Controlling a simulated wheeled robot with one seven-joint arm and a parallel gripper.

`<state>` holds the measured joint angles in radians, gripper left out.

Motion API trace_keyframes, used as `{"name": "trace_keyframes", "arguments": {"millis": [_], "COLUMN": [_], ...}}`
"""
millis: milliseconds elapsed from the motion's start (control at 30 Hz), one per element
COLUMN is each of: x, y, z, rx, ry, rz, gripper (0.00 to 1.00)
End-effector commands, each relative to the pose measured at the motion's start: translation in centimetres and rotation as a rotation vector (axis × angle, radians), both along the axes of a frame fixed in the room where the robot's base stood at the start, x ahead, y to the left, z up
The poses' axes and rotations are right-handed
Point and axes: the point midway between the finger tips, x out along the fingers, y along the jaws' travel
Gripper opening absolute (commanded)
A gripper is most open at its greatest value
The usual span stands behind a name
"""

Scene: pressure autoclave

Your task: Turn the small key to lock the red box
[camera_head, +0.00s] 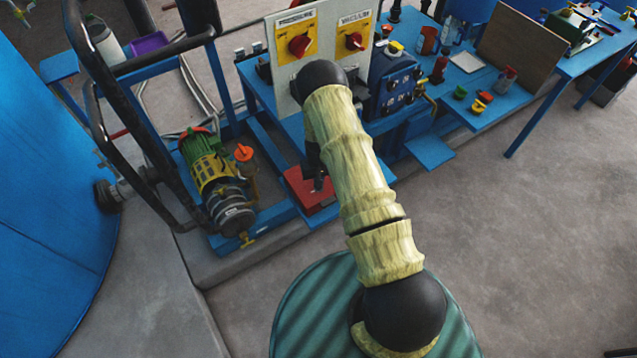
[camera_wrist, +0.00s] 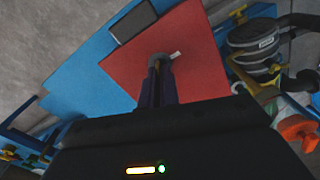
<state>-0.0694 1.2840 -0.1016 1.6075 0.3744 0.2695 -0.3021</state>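The red box (camera_head: 312,196) sits low on the blue bench frame, partly hidden behind my arm in the head view. In the wrist view the red box (camera_wrist: 195,62) lies right under my gripper (camera_wrist: 160,68), showing its flat red top face. My two dark fingers point down at a grey round part (camera_wrist: 160,58) on that face, and their tips look close together. A small pale piece (camera_wrist: 176,54) sticks out beside the tips and may be the small key. I cannot tell whether the fingers are closed on it.
A green and yellow pump motor (camera_head: 212,170) with an orange handwheel (camera_head: 243,153) stands left of the box. A panel (camera_head: 285,60) with two red knobs on yellow plates stands behind. Black rails (camera_head: 100,75) rise at the left.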

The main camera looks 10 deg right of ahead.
Motion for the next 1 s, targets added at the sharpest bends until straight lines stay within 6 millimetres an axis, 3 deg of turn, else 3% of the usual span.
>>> {"name": "trace_keyframes", "arguments": {"millis": [1000], "x": [0.04], "y": [0.07], "z": [-0.05], "rx": [0.0], "ry": [-0.001], "rz": [-0.958], "gripper": [0.0]}}
